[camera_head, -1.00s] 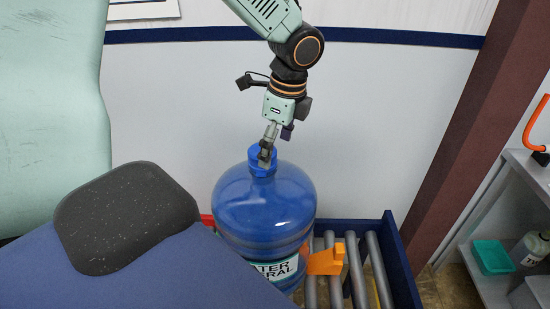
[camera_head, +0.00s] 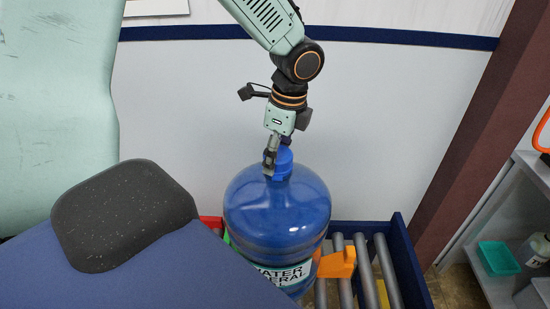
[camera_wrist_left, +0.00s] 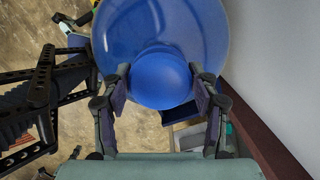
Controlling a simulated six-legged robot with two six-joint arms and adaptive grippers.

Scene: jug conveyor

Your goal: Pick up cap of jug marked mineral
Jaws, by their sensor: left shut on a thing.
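The blue water jug (camera_head: 277,215) stands upright at the conveyor, with a label that reads WATER and, partly hidden, MINERAL. Its blue cap (camera_head: 283,163) is at the top of the neck. My left gripper (camera_head: 270,165) comes down from above and is shut on the cap. In the left wrist view, the fingers (camera_wrist_left: 161,92) lie on both sides of the round cap (camera_wrist_left: 161,78), with the jug body (camera_wrist_left: 115,35) behind it. The cap appears at the neck; I cannot tell if it is loose. My right gripper is not in view.
Conveyor rollers (camera_head: 367,270) with a dark blue side rail (camera_head: 409,262) lie right of the jug. An orange bracket (camera_head: 338,262) sits close beside it. A white wall (camera_head: 400,110) stands behind. A grey shelf (camera_head: 475,270) with a teal bin (camera_head: 497,258) is at far right.

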